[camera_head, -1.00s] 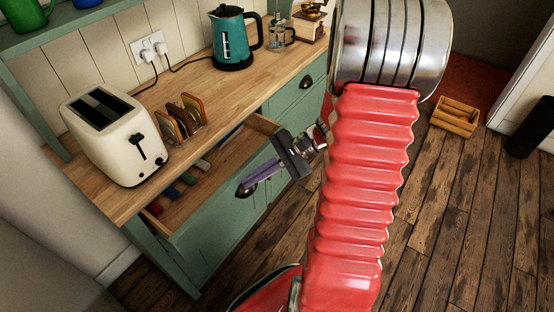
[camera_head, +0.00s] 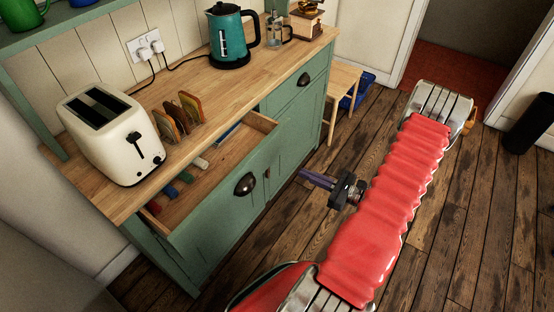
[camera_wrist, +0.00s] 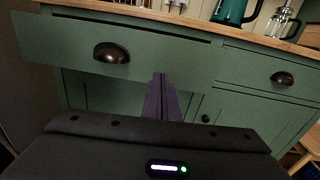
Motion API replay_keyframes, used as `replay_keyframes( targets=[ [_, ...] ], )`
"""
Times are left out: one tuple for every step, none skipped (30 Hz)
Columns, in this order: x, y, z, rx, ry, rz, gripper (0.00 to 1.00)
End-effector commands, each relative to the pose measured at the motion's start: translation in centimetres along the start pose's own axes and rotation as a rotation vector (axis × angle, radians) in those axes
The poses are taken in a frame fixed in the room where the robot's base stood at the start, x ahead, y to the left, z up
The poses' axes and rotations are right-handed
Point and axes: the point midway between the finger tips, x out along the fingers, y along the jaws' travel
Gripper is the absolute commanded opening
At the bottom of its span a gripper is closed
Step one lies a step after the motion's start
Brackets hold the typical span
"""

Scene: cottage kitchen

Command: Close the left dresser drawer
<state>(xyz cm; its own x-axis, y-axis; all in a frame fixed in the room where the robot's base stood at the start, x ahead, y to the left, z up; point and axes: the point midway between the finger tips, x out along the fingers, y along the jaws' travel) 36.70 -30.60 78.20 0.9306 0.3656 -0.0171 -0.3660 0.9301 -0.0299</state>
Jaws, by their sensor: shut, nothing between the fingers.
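The left dresser drawer (camera_head: 222,203) is green with a dark cup handle (camera_head: 244,184). It stands pulled out from the dresser, and coloured items show inside it. In the wrist view the drawer front (camera_wrist: 160,58) and its handle (camera_wrist: 111,53) are upper left of my fingers. My gripper (camera_head: 304,175) is shut and empty, to the right of the drawer and apart from it, over the floor in front of the dresser. Its purple fingers (camera_wrist: 160,86) also show in the wrist view, pointing toward the dresser.
The right drawer (camera_head: 300,83) is shut. A toaster (camera_head: 112,135), a toast rack (camera_head: 180,119) and a teal kettle (camera_head: 231,38) stand on the worktop (camera_head: 262,77). A wooden stool (camera_head: 343,80) stands beyond the dresser. The wooden floor (camera_head: 290,225) before the dresser is clear.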

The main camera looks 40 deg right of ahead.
Motion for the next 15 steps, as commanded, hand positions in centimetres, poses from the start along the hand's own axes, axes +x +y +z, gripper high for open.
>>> replay_keyframes(
  targets=[
    [-0.54, -0.32, -0.61, 0.015, -0.006, -0.027, 0.00],
    [-0.74, -0.49, -0.83, 0.020, -0.010, -0.039, 0.00],
    [-0.95, -0.64, -1.06, 0.027, -0.013, -0.051, 0.00],
    [-1.06, -0.72, -1.16, 0.029, -0.015, -0.057, 0.00],
    [-1.14, -0.78, -1.22, 0.031, -0.016, -0.061, 0.00],
    [-1.19, -0.82, -1.25, 0.032, -0.017, -0.064, 0.00],
    [-1.19, -0.84, -1.25, 0.032, -0.017, -0.065, 0.00],
    [-1.19, -0.84, -1.24, 0.032, -0.017, -0.065, 0.00],
    [-1.17, -0.83, -1.23, 0.031, -0.017, -0.064, 0.00],
    [-1.16, -0.82, -1.22, 0.031, -0.017, -0.064, 0.00],
    [-1.16, -0.82, -1.22, 0.031, -0.017, -0.063, 0.00],
    [-1.15, -0.81, -1.22, 0.031, -0.016, -0.063, 0.00],
    [-1.14, -0.81, -1.22, 0.031, -0.016, -0.063, 0.00],
    [-1.13, -0.81, -1.21, 0.031, -0.016, -0.063, 0.00],
    [-1.09, -0.80, -1.21, 0.031, -0.016, -0.062, 0.00]
  ],
)
